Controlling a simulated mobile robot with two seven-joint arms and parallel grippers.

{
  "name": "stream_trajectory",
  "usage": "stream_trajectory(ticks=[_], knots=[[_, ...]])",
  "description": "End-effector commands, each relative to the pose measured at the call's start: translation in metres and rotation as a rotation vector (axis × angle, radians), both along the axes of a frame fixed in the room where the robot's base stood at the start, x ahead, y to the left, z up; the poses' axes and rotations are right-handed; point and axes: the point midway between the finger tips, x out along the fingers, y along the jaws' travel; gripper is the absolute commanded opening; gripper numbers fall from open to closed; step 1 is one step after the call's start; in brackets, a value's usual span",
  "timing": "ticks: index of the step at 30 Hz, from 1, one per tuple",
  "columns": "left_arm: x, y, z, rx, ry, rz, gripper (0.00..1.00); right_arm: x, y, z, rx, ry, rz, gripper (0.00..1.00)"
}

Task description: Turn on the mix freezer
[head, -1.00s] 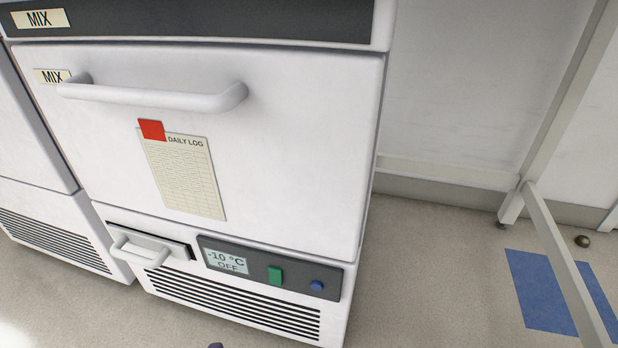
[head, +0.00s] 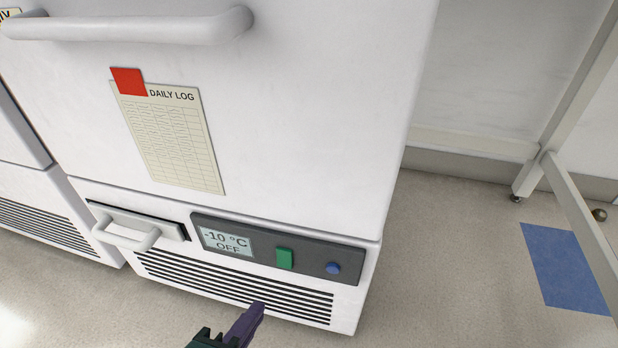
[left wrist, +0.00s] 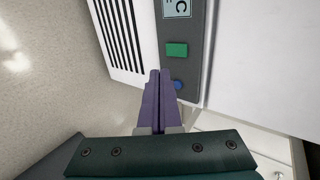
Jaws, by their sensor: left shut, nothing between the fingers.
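The mix freezer (head: 290,130) is a white cabinet with a dark control panel (head: 210,222) low on its front. The panel's display (head: 226,241) reads -10 °C and OFF. To its right are a green rectangular switch (head: 284,258) and a round blue button (head: 333,268). My left gripper (head: 256,308) is shut and empty, in front of the lower vent, below the green switch in the head view. In the left wrist view its purple fingers (left wrist: 159,76) point toward the panel, near the green switch (left wrist: 177,50) and beside the partly covered blue button (left wrist: 178,85). My right gripper is out of view.
A large door handle (head: 130,27) and a small drawer handle (head: 125,235) stick out from the freezer front. A daily log sheet (head: 172,145) hangs under a red magnet. Another white unit stands at left.

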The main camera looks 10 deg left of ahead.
Motion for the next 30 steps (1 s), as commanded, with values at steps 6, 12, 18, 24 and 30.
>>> stream_trajectory(ticks=[6, 12, 18, 24, 30], knots=[[0.041, -0.001, -0.035, 0.0, -0.003, 0.001, 0.0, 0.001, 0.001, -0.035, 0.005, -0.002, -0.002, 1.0], [0.072, -0.002, -0.04, 0.0, -0.003, 0.001, 0.0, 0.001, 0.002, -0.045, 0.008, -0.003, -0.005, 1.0], [0.087, -0.003, -0.041, 0.0, 0.0, 0.0, 0.0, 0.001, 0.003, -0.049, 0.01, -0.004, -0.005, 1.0], [0.089, -0.003, -0.04, 0.0, 0.001, 0.001, 0.0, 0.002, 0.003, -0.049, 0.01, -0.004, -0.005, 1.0], [0.09, -0.003, -0.042, -0.001, 0.001, 0.002, 0.0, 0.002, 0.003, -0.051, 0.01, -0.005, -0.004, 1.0]])
